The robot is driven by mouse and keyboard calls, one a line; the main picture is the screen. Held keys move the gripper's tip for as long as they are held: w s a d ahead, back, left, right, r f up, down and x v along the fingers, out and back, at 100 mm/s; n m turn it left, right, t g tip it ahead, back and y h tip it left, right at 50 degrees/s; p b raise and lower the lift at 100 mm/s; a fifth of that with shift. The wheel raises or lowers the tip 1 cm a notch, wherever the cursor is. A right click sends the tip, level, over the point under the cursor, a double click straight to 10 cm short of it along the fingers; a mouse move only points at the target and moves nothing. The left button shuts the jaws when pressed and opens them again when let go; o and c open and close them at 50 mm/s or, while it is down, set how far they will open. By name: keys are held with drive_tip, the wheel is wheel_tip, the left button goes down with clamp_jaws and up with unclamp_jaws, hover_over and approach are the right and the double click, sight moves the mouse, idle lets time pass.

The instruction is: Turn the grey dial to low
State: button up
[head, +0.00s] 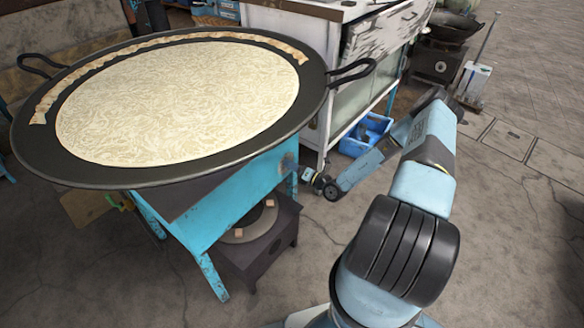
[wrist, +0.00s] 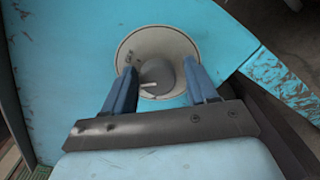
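The grey dial (wrist: 157,77) shows in the wrist view as a round grey knob with a pale pointer mark, on a round cream plate (wrist: 140,44) fixed to a blue panel. The mark points toward the left. The lettering on the plate is too small to read. My gripper (wrist: 155,76) has its two blue fingers apart, one on each side of the dial. I cannot tell whether the fingers touch it. In the head view my gripper (head: 306,175) is low at the right side of the blue stand; the dial is hidden there.
A dark burner (head: 262,222) stands beneath. A white cabinet (head: 345,100) and a blue crate (head: 367,134) are behind.

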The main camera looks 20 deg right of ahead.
drive_tip(key=shift+o, duration=0.9)
drive_tip(key=shift+a, duration=0.1)
drive_tip(key=v, duration=1.4)
